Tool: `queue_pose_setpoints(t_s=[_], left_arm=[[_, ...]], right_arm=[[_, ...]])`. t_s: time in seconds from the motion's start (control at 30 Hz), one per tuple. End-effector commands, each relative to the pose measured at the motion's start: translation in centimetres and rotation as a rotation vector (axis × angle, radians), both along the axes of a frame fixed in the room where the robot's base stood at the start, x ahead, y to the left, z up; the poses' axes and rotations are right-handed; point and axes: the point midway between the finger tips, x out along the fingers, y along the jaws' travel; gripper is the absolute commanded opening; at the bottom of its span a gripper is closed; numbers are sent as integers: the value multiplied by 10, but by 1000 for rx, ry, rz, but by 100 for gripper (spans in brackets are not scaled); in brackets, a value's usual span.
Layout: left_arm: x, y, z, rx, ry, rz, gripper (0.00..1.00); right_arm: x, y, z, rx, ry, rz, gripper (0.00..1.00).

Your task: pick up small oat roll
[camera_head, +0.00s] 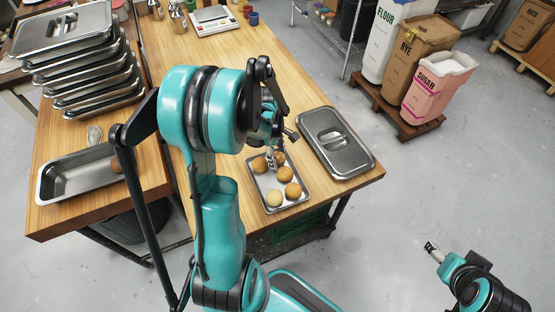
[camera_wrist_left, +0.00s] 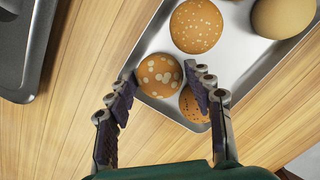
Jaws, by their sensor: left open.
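The small oat roll (camera_wrist_left: 158,75), brown with large pale flakes, lies near a corner of the metal tray (camera_wrist_left: 240,72) in the left wrist view. My left gripper (camera_wrist_left: 161,82) is open, its fingertips on either side of the roll in the picture; I cannot tell whether they touch it. In the head view my left gripper (camera_head: 272,160) points down over the back of the tray (camera_head: 257,188). There the arm and fingers partly cover the rolls, and I cannot tell which is the oat one. My right gripper (camera_head: 432,248) is over the floor, away from the table, its jaws unclear.
A dark-seeded roll (camera_wrist_left: 192,105) lies close beside the oat roll; a sesame roll (camera_wrist_left: 196,26) and a plain roll (camera_wrist_left: 282,14) lie beyond. A lidded steel pan (camera_head: 335,143) stands right of the tray. Stacked pans (camera_head: 80,75) and an open pan (camera_head: 75,178) stand at left.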

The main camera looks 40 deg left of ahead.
Motion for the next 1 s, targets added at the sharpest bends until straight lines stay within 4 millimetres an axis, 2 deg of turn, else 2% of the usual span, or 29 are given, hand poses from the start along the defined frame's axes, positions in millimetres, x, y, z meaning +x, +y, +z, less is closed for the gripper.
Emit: queue_pose_setpoints(t_s=[0.1,0.2,0.67,0.77,0.93,1.0], left_arm=[[0,0,1,0,0,0,52],[0,0,1,0,0,-1,31],[0,0,6,0,0,-1,30],[0,0,15,0,0,-1,30],[0,0,45,0,0,-1,30],[-9,-13,54,0,0,-4,30]], right_arm=[[0,0,1,0,0,0,63],[0,0,1,0,0,0,63],[0,0,3,0,0,0,63],[0,0,7,0,0,0,63],[0,0,19,0,0,0,63],[0,0,23,0,0,0,63]])
